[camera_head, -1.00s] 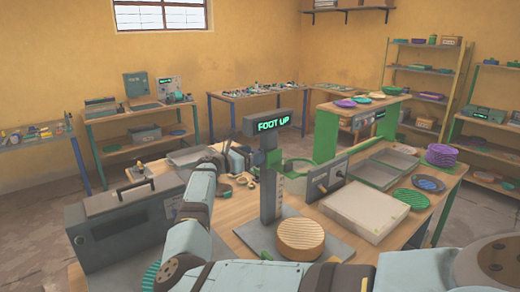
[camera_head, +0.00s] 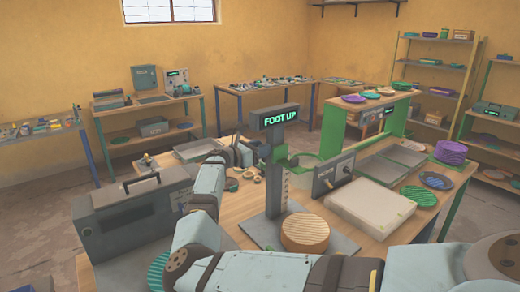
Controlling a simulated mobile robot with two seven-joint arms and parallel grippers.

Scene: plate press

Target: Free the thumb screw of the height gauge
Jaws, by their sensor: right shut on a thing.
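The height gauge (camera_head: 273,188) stands upright on its grey base plate near the table's front. A green foot arm (camera_head: 306,162) reaches out to the right of the column. A tan ribbed disc (camera_head: 305,233) lies on the base plate below. My right arm bends in from the lower right and passes left of the gauge. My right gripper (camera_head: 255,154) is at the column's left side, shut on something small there. The thumb screw itself is hidden by the gripper and column. My left gripper is not in view.
A grey case with a handle (camera_head: 140,212) stands left of my arm. Right of the gauge are an upright grey panel with a lever (camera_head: 333,173), a pale box (camera_head: 370,207), grey trays (camera_head: 384,170) and purple stacked plates (camera_head: 451,152). Small rings lie behind the gripper.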

